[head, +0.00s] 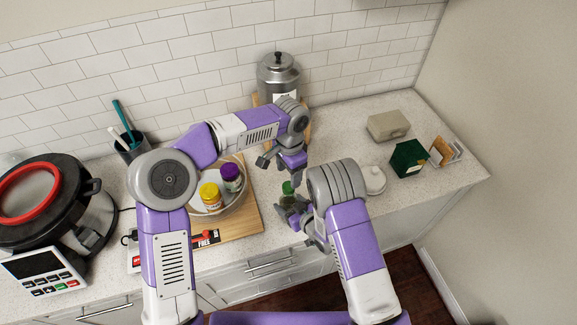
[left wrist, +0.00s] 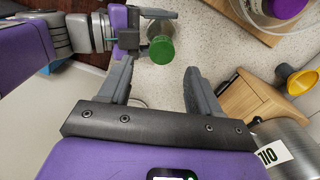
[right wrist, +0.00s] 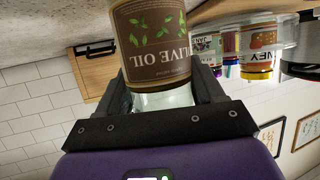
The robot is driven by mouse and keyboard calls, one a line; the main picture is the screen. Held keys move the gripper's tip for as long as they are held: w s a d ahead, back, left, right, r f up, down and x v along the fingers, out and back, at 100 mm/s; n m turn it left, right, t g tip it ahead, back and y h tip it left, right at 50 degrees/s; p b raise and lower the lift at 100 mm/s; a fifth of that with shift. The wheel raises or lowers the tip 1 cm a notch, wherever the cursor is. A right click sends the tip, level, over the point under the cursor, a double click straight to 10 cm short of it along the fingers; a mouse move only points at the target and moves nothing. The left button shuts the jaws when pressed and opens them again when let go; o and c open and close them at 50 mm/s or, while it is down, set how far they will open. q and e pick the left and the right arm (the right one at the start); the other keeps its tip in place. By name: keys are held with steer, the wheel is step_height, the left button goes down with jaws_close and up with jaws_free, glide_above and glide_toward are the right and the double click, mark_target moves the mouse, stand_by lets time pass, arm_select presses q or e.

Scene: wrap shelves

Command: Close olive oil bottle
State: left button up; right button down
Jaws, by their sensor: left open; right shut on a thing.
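The olive oil bottle (right wrist: 150,40) shows its brown label in the right wrist view. My right gripper (right wrist: 160,78) is shut on it, a finger on each side. In the left wrist view a green cap (left wrist: 161,51) sits at the bottle's top end; whether it is screwed tight I cannot tell. The cap also shows in the head view (head: 287,188). My left gripper (head: 291,175) is open and empty, just above the cap. In the left wrist view the cap lies just beyond and between its fingertips (left wrist: 158,68), apart from them.
A round tray (head: 238,207) with yellow-lidded and purple-lidded jars stands on a wooden board (head: 247,222). A metal canister (head: 278,77) stands at the back wall. A yellow funnel (left wrist: 301,80) is near it. A pressure cooker (head: 100,205) is left. The counter right of my arms is partly free.

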mark_target(288, 186)
arm_select(q)
steer(key=n, duration=0.6)
steer(key=shift+w+r, duration=0.1)
steer(key=shift+r, duration=0.15)
steer(key=n, duration=0.3)
steer(key=shift+r+n, duration=0.15)
steer(key=shift+n, duration=0.15)
steer(key=n, duration=0.5)
steer(key=shift+r+n, duration=0.3)
steer(key=n, duration=0.4)
steer(key=shift+r, duration=0.15)
steer(key=shift+f, duration=4.05)
